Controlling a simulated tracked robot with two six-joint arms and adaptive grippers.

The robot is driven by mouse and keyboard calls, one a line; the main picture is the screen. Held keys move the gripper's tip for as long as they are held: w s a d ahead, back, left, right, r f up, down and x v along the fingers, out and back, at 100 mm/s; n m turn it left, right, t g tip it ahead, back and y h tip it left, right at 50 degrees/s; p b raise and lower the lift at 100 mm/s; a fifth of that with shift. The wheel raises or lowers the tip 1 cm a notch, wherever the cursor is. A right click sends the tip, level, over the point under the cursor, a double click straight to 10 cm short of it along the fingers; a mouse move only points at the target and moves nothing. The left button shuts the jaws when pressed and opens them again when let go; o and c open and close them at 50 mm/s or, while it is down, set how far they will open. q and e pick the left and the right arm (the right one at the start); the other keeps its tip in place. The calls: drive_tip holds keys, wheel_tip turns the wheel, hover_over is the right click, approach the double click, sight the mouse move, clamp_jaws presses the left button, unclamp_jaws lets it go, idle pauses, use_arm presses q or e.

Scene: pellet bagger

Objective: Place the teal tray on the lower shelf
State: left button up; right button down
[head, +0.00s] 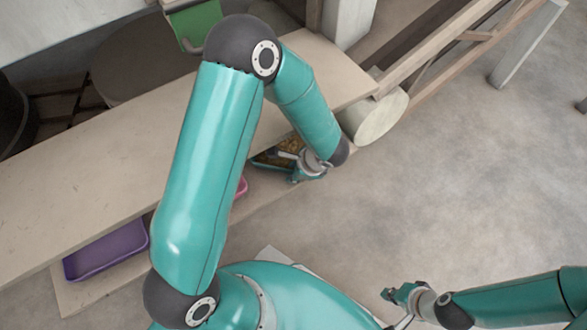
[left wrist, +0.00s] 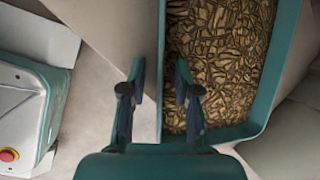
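The teal tray (head: 262,163) lies at the lower shelf (head: 270,190), partly under the upper board and partly hidden by my left arm in the head view. In the left wrist view the teal tray (left wrist: 272,100) is filled with brown-gold pieces. My left gripper (head: 297,177) is at the tray's near right side. In the left wrist view my left gripper (left wrist: 160,82) has its fingers apart, one on each side of the tray's wall, with gaps visible. My right gripper (head: 392,297) is low at the right, away from the shelves, apparently empty; its opening is unclear.
A purple tray (head: 105,250) sits on the lower shelf at left, and a pink tray (head: 241,187) shows behind my arm. The upper board (head: 90,190) overhangs them. A pale round drum end (head: 378,118) stands right of the shelves. Floor at right is clear.

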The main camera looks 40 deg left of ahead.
use_arm(q)
drive_tip(key=shift+r, duration=0.15)
drive_tip(key=p+v, duration=0.2)
drive_tip(key=v, duration=0.3)
drive_tip(key=shift+d+r+p, duration=0.1)
drive_tip(key=shift+r+p, duration=0.3)
drive_tip(key=s+d+p, duration=0.1)
drive_tip(key=d, duration=1)
drive_tip(key=shift+d+f, duration=0.35)
drive_tip(key=shift+f, duration=0.1)
drive_tip(key=shift+s, duration=0.1)
